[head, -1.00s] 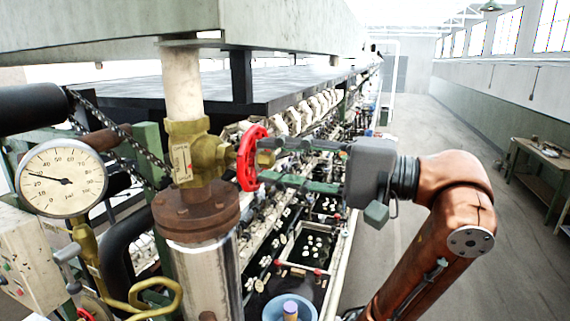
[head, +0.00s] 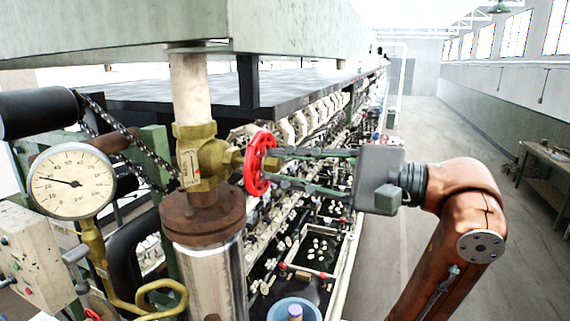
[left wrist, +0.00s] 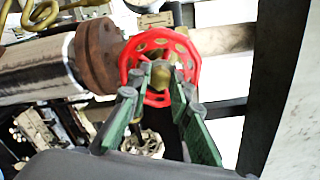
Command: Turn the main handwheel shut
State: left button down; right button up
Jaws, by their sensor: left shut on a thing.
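The red main handwheel (head: 257,165) is mounted on the side of a brass valve (head: 203,158) on a vertical pipe. In the left wrist view the handwheel (left wrist: 137,47) shows face-on with holes around its ring and a brass hub nut in the middle. My left gripper (head: 272,166) reaches it from the right, one finger high and one low. In the left wrist view my left gripper's fingertips (left wrist: 163,76) lie over the wheel, either side of the hub. It is shut on the wheel; the exact contact is hard to see. My right gripper is not in view.
A round pressure gauge (head: 71,181) and a control box (head: 35,262) stand left of the valve. A rusty flange (head: 203,217) tops the shiny pipe below. A long row of basins runs back behind. The aisle floor at right is clear, with a bench (head: 548,165) beyond.

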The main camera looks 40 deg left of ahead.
pick_arm(q)
jog(key=m, duration=0.5)
jog(key=shift+p, duration=0.4)
jog(key=m+p, duration=0.1)
jog(key=m, duration=0.3)
jog(key=shift+m, duration=0.4)
jog(key=m+p, duration=0.2)
jog(key=m, duration=0.3)
jog(key=shift+r, duration=0.1)
jog(key=m+p, duration=0.1)
jog(key=m, duration=0.8)
jog(key=c, duration=1.9)
grip_release()
jog(key=shift+c, duration=0.4)
